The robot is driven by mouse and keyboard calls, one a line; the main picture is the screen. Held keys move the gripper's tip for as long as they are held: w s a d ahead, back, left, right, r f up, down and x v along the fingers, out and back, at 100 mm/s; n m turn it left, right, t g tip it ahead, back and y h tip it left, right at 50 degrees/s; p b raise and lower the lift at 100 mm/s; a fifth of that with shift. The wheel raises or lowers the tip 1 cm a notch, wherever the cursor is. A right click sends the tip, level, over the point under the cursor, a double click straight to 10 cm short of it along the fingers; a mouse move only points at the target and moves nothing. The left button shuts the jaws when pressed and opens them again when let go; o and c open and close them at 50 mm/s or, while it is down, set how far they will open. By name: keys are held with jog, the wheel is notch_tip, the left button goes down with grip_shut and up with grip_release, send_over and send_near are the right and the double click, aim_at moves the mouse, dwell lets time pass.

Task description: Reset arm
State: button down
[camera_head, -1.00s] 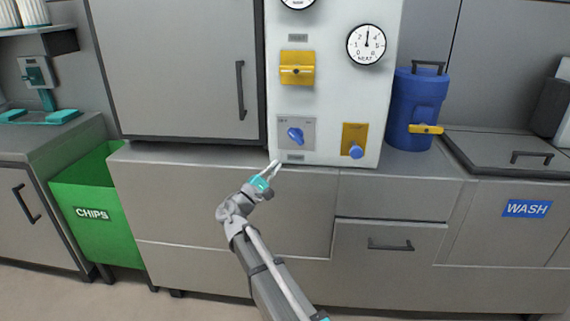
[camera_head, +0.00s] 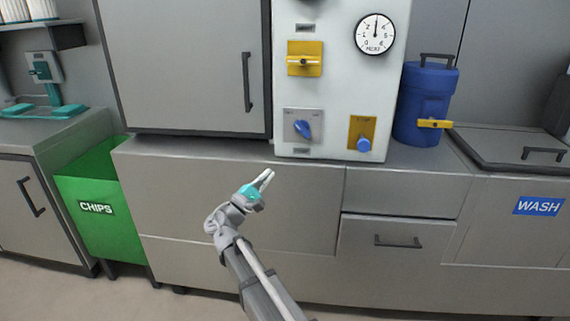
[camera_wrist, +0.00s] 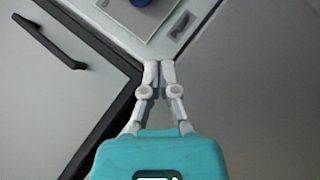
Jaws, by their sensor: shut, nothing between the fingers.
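My gripper (camera_head: 264,180) is in front of the grey counter (camera_head: 230,153), a little below its top edge in the head view. Its grey fingers are together and empty, with a teal body behind them. It also shows in the wrist view (camera_wrist: 158,68), pointing at the lower edge of the white control panel (camera_wrist: 180,30). The gripper appears clear of the panel and the cabinet.
A blue container (camera_head: 425,100) stands right. A green CHIPS bin (camera_head: 95,205) stands left. A grey cabinet door (camera_head: 185,65) stands left of the panel.

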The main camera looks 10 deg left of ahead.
jog(key=w+d+f+m+g, duration=0.1)
jog(key=d+f+m+g, duration=0.45)
jog(key=d, duration=0.75)
jog(key=w+d+f+m+g, duration=0.1)
jog(key=d+f+m+g, duration=0.2)
jog(key=d+f+g, duration=0.7)
jog(key=s+d+f+m+y, duration=0.2)
jog(key=s+d+f, duration=0.1)
jog(key=d, duration=0.4)
jog(key=s+d+f+m+y, duration=0.2)
jog(key=s+d+f, duration=0.1)
jog(key=d, duration=0.3)
jog(key=s+d+f+m+g+y+p, duration=0.1)
jog(key=s+d+f+m+g+y, duration=0.15)
jog(key=s+y, duration=0.2)
jog(key=s+d+f+m+g+y, duration=0.2)
jog(key=s+m+y, duration=0.15)
jog(key=s, duration=0.25)
notch_tip(320, 180, up, 38)
jog(key=p, duration=3.7)
jog(key=shift+w+f+p, duration=0.15)
jog(key=shift+w+p, duration=0.1)
jog(key=shift+p, duration=0.1)
jog(key=shift+a+n, duration=0.1)
jog(key=shift+n, duration=0.15)
